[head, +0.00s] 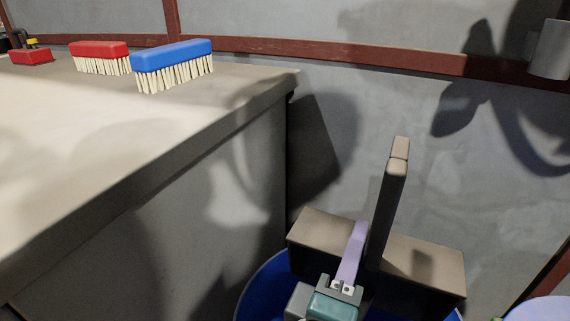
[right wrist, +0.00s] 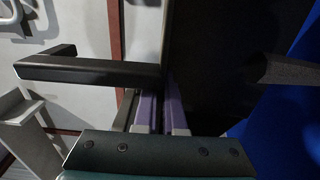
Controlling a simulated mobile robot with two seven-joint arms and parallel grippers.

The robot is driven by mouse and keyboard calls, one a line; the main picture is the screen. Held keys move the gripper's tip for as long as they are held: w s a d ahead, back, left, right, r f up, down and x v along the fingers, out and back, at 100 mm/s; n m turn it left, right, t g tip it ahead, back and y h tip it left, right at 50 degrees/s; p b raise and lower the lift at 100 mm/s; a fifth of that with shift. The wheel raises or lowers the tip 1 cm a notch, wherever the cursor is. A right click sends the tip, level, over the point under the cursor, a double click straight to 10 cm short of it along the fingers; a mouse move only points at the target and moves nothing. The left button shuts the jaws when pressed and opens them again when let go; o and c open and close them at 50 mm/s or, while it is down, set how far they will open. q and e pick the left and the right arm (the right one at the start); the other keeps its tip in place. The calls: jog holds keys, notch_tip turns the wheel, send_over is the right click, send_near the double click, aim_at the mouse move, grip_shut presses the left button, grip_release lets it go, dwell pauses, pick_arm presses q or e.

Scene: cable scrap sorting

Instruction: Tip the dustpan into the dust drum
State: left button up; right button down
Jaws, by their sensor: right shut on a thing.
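The dustpan (head: 437,259) is grey-brown, with its long handle (head: 391,205) pointing up. Its wide pan is over the blue dust drum (head: 262,285) at the bottom of the head view and hides much of the drum's opening. My right gripper (head: 357,240), with lavender fingers, is shut on the dustpan near the foot of the handle. In the right wrist view the fingers (right wrist: 161,108) lie against the dark dustpan (right wrist: 212,60), and the drum's blue wall (right wrist: 290,125) is at the right. Any dust in the pan is hidden. My left gripper is out of view.
A grey bench (head: 80,150) fills the left. A blue brush (head: 172,55), a red brush (head: 99,50) and a small red object (head: 31,57) are on it. A grey wall with a red-brown rail (head: 330,50) stands behind. Another container's pale rim (head: 540,307) shows at lower right.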

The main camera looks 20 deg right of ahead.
jog(key=shift+w+d+r, duration=0.1)
jog(key=shift+r, duration=0.05)
jog(key=w+d+g+y+p, duration=0.1)
jog(key=p, duration=0.1)
jog(key=w+d+y+p, duration=0.1)
jog(key=p, duration=0.2)
jog(key=shift+d+r+g, duration=0.2)
jog(key=shift+r+g, duration=0.15)
jog(key=shift+g, duration=0.05)
jog(key=shift+w+d+f+g+y+p, duration=0.25)
jog(key=shift+f+g+y+p, duration=0.05)
jog(key=shift+y+p, duration=0.15)
jog(key=shift+r, duration=0.1)
jog(key=w+d+r+g+y+p, duration=0.1)
jog(key=p, duration=0.2)
jog(key=w+d+r+g+y+p, duration=0.1)
jog(key=d+p, duration=0.1)
jog(key=p, duration=0.1)
jog(key=shift+w+d+y, duration=0.1)
jog(key=shift+w+y, duration=0.25)
